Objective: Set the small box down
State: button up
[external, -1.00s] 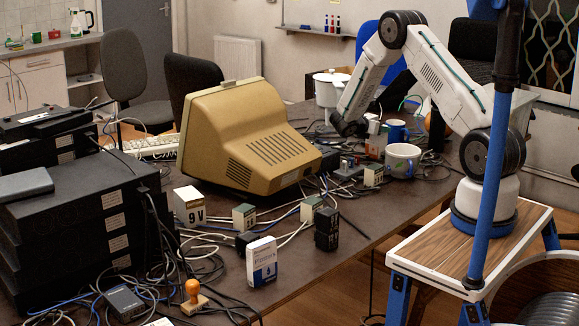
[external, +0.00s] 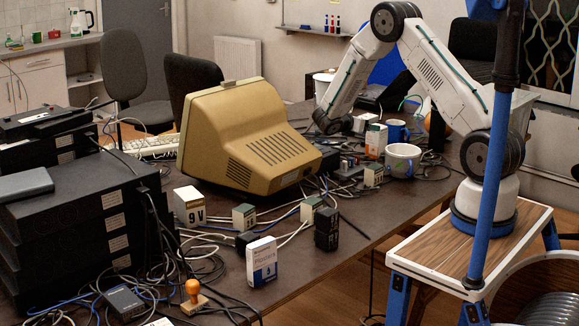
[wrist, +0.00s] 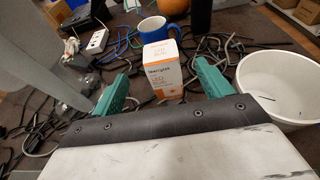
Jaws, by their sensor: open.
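The small box (wrist: 162,70), white and orange with print on its front, stands upright on the dark table in the wrist view. It also shows in the external view (external: 376,141), left of a blue mug (external: 397,131). My gripper (wrist: 162,92) is open, with its two teal fingers spread to the left and right of the box's lower part in the picture. The box stands beyond the fingers, apart from them as far as I can see. In the external view the wrist is left of the box, and the fingers are hidden.
A white pot (wrist: 285,85) is close on the right in the wrist view. The blue mug (wrist: 163,29) stands behind the box. Cables and a power strip (wrist: 97,41) lie to the left. A pale mug (external: 402,160) and a beige monitor (external: 245,135) stand on the table.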

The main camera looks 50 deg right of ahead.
jog(key=s+a+r+m+g+y, duration=0.1)
jog(key=s+a+r+m+y, duration=0.3)
jog(key=s+r, duration=0.5)
jog(key=s+a+r+m+g+y, duration=0.1)
jog(key=s+a+r+m+y, duration=0.1)
jog(key=s+a+r+m, duration=0.6)
jog(key=s+a+r+m+t+y, duration=0.1)
jog(key=s+a+m+y, duration=0.1)
jog(key=s+a, duration=0.3)
jog(key=s+a+r+m+t+y, duration=0.1)
jog(key=s+a, duration=0.4)
jog(key=s, duration=0.6)
jog(key=s+a+r+m+t+y, duration=0.1)
jog(key=s+a+m+y, duration=0.2)
jog(key=s+a+y, duration=0.2)
jog(key=s, duration=0.3)
jog(key=shift+r+y, duration=0.3)
